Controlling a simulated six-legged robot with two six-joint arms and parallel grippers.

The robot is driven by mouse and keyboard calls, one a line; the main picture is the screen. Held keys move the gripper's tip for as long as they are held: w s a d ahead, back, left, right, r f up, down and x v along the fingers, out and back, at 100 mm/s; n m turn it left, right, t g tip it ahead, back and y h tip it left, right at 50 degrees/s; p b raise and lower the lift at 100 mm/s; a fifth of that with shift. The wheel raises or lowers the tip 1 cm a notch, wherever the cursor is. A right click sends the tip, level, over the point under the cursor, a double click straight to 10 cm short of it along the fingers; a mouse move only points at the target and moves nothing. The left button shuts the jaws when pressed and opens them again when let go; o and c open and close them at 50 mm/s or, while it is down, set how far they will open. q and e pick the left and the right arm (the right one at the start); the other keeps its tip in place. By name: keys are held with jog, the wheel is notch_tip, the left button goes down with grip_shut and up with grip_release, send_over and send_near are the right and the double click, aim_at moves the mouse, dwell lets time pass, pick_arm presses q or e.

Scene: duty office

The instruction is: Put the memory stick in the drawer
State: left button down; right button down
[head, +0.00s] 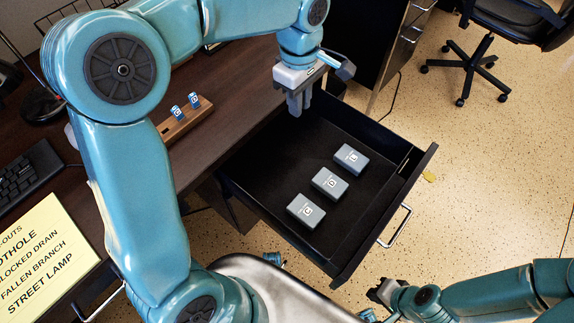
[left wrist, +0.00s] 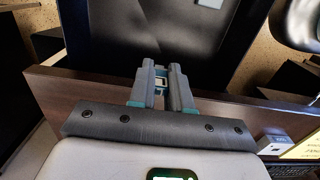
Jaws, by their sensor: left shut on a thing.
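My left gripper (head: 299,103) points down over the back part of the open drawer (head: 272,222), near the desk edge. It is shut on the memory stick, which shows as a small blue and white piece (left wrist: 160,83) between the fingertips in the left wrist view. In the head view the fingers hide the stick. Two more blue sticks (head: 186,107) stand upright in a wooden holder (head: 174,128) on the desk. My right gripper (head: 377,300) is low, in front of the drawer; its jaw gap is unclear.
Three grey lettered boxes (head: 330,184) lie in a row toward the drawer's front; its back left floor is bare. A keyboard (head: 27,172) and a yellow list (head: 42,258) lie at left. An office chair (head: 490,40) stands beyond on the speckled floor.

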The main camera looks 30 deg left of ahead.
pick_arm(q)
notch_tip(320, 180, down, 20)
jog(key=b, duration=0.5)
jog(key=shift+f+b, duration=0.15)
jog(key=shift+b, duration=0.2)
jog(key=shift+f, duration=0.15)
jog(key=shift+f+b, duration=0.15)
jog(key=shift+b, duration=0.15)
jog(key=c, duration=1.1)
grip_release()
